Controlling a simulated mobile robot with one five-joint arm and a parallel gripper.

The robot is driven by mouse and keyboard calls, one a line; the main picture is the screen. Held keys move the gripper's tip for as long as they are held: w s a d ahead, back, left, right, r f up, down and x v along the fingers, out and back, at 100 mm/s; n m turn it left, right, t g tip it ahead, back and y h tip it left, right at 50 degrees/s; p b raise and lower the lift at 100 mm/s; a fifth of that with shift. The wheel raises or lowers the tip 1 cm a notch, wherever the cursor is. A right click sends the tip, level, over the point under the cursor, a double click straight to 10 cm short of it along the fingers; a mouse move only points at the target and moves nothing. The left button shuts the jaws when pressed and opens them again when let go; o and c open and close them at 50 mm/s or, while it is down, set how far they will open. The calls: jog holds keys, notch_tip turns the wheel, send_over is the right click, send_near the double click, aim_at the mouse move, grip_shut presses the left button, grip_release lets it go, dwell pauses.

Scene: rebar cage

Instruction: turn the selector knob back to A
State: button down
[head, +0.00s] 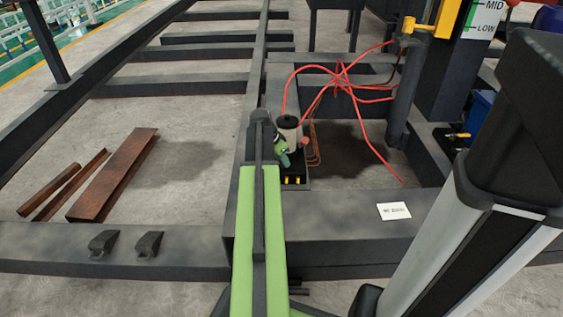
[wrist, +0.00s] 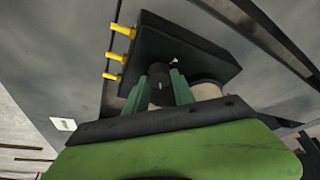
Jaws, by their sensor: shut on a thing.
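The selector knob (wrist: 160,90) is a dark round knob on the face of a black box (wrist: 190,48), seen in the wrist view. My gripper (wrist: 162,82) has one green finger on each side of the knob and is shut on it. A small pale mark shows on the knob, and a small white mark is on the box face beside it. I cannot read the letter that the knob points to. In the head view, my gripper (head: 282,152) is at the box (head: 294,184), and my arm hides the knob.
Yellow fittings (wrist: 118,54) stick out of one side of the box. A pale cylinder (head: 290,130) with red hoses (head: 340,80) stands right behind my gripper. Dark steel beams (head: 350,215) surround the spot. Rusty bars (head: 118,175) lie on the floor at left.

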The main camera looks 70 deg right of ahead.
jog(key=shift+a, duration=0.6)
jog(key=shift+s+d, duration=0.15)
jog(key=shift+d, duration=0.15)
jog(key=shift+s+d, duration=0.15)
jog(key=shift+s, duration=0.05)
jog(key=n, duration=0.2)
jog(key=n+t, duration=0.1)
jog(key=n, duration=0.1)
jog(key=n+t, duration=0.1)
jog(key=n, duration=0.1)
jog(key=shift+s+n, duration=0.3)
jog(key=shift+d+n+t, duration=0.1)
jog(key=shift+n+t, duration=0.8)
jog(key=shift+n, duration=0.9)
jog(key=shift+d, duration=0.1)
jog(key=c, duration=1.1)
grip_release()
jog(key=shift+w, duration=0.1)
